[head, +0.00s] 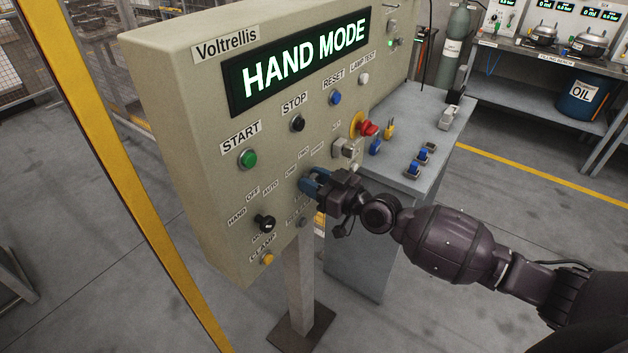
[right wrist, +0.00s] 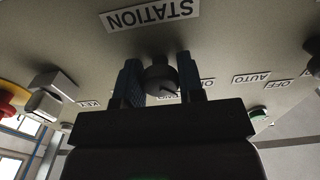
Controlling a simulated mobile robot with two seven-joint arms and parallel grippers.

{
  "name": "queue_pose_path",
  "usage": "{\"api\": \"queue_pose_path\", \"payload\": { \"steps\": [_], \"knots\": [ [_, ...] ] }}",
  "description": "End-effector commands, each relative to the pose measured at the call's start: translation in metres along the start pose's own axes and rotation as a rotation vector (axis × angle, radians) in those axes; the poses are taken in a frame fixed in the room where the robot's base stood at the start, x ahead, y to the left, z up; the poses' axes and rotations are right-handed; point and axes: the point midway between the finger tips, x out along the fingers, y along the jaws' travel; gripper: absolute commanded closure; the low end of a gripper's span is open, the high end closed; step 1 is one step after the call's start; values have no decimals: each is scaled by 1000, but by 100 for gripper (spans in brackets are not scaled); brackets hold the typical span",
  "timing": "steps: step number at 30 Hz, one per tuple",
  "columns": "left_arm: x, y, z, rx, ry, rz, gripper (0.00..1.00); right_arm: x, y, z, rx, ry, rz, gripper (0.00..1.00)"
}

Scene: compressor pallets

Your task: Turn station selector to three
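The station selector, a dark round knob (right wrist: 160,80), is on the beige control panel (head: 200,110) under the STATION label (right wrist: 152,14), which appears upside down in the right wrist view. In the head view my right gripper (head: 312,183) is at the panel front and hides the selector. My left gripper is not in view.
The lit display (head: 300,60) reads HAND MODE. The black mode selector (head: 264,223), green START button (head: 247,159), key switch (head: 346,149) and red emergency stop (head: 368,129) are around my right gripper. A grey cabinet (head: 350,245) stands behind. A yellow post (head: 120,190) rises left.

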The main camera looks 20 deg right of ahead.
Motion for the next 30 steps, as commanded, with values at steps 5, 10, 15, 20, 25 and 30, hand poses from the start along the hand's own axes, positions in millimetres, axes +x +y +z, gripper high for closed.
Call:
{"api": "queue_pose_path", "payload": {
  "steps": [5, 10, 15, 20, 25, 30],
  "knots": [
    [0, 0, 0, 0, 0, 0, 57, 0, 0, 0, 0, 0, 0, 88],
    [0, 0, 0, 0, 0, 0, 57, 0, 0, 0, 12, 0, 0, 88],
    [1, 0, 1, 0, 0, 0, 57, 0, 0, 0, 68, 1, 0, 88],
    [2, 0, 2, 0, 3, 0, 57, 0, 0, 0, 169, 2, 0, 88],
    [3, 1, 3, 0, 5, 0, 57, 0, -1, 0, 317, 2, 0, 88],
    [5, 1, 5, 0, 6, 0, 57, 0, -1, 0, 480, 2, 1, 88]
  ]
}}
